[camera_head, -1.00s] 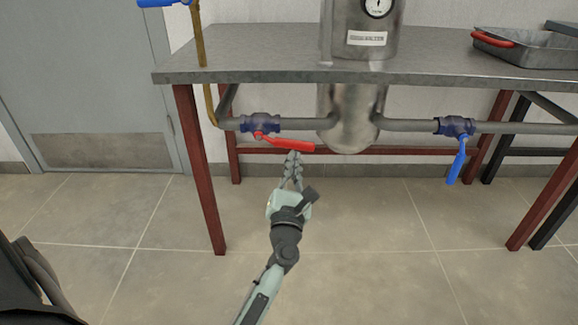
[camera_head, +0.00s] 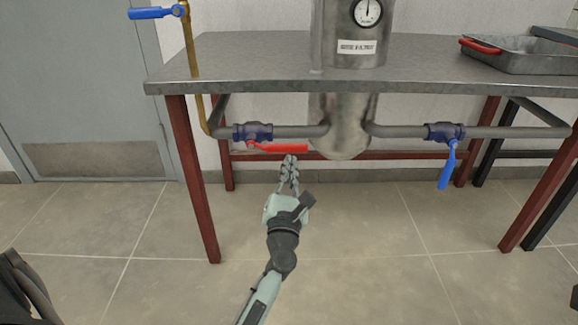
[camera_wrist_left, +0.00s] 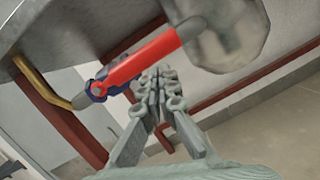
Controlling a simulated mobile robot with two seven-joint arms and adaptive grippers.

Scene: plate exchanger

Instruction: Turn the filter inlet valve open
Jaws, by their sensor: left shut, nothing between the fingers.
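The filter (camera_head: 345,115) is a metal vessel passing through the table, with a pipe on each side below. On its left pipe is a blue valve body (camera_head: 252,132) with a red lever (camera_head: 280,148), lying nearly along the pipe. The wrist view shows this red lever (camera_wrist_left: 145,58) just beyond my fingers. On the right pipe, a valve has a blue lever (camera_head: 447,166) hanging down. No readable label tells which is the inlet. My left gripper (camera_head: 289,160) is shut and empty, its tips just below the red lever; contact is unclear. My right gripper is not in view.
The metal table (camera_head: 240,75) overhangs the pipes, with a dark red front leg (camera_head: 195,180) left of my arm. Another blue lever (camera_head: 153,13) sits on a brass pipe at upper left. A tray (camera_head: 530,57) stands on the table. The floor below is clear.

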